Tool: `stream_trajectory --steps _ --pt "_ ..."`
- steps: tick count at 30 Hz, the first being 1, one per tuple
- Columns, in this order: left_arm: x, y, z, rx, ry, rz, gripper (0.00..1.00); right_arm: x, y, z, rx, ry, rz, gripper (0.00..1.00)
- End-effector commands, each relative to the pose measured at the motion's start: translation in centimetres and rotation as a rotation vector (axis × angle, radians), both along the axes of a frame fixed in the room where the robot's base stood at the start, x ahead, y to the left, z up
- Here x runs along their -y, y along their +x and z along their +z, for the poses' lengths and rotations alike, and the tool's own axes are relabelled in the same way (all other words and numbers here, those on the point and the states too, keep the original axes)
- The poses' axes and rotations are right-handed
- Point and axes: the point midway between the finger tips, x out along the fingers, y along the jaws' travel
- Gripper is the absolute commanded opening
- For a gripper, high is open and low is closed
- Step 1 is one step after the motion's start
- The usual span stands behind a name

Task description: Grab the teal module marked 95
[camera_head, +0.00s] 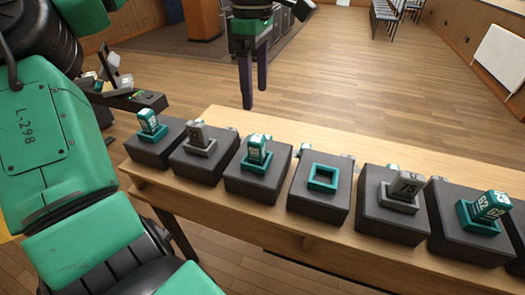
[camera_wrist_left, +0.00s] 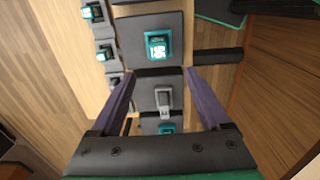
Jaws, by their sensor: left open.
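Dark boxes on a wooden table hold upright modules in square sockets. In the head view, teal modules stand at far left (camera_head: 148,121), left of centre (camera_head: 257,149) and at the right end (camera_head: 490,207). The right-end one is tilted. Their numbers are too small to read surely, so I cannot tell which is 95. My left gripper (camera_head: 255,99) is open and empty, fingers downward, beyond the table's far edge. In the left wrist view, a teal module with white digits (camera_wrist_left: 158,48) lies past the open fingertips, apart from them. My right gripper is not in view.
A grey module (camera_head: 196,134) and another, seemingly marked 75 (camera_head: 405,185), stand in the same row. An empty teal socket (camera_head: 322,178) sits between modules. A dark console (camera_head: 135,100) stands at left. The wooden floor (camera_head: 350,75) beyond the table is clear.

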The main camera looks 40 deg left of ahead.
Motion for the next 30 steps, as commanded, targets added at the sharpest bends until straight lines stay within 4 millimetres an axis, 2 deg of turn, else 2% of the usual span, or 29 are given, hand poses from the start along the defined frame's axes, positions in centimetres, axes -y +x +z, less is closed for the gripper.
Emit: stream_trajectory --steps 9,14,18,21,28,29,30 --pt "0.0 -0.2 -7.3 -0.013 0.001 -0.002 0.8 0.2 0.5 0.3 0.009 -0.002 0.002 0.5" --pt "0.0 -0.1 -9.4 -0.01 0.001 -0.001 0.8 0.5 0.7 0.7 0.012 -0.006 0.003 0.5" --pt "0.2 -0.1 -11.7 -0.013 -0.001 0.0 0.8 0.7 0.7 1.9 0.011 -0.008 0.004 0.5" --pt "0.2 0.0 -13.6 -0.01 0.0 0.002 0.8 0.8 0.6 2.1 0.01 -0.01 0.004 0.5" --pt "0.1 0.1 -14.3 -0.007 0.001 0.002 0.8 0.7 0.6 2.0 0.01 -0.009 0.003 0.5" --pt "0.1 0.1 -14.3 -0.007 0.001 0.002 0.76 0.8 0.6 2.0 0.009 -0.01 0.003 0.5" --pt "0.1 0.1 -14.3 -0.007 0.001 0.002 0.61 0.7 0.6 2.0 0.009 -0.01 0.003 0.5"
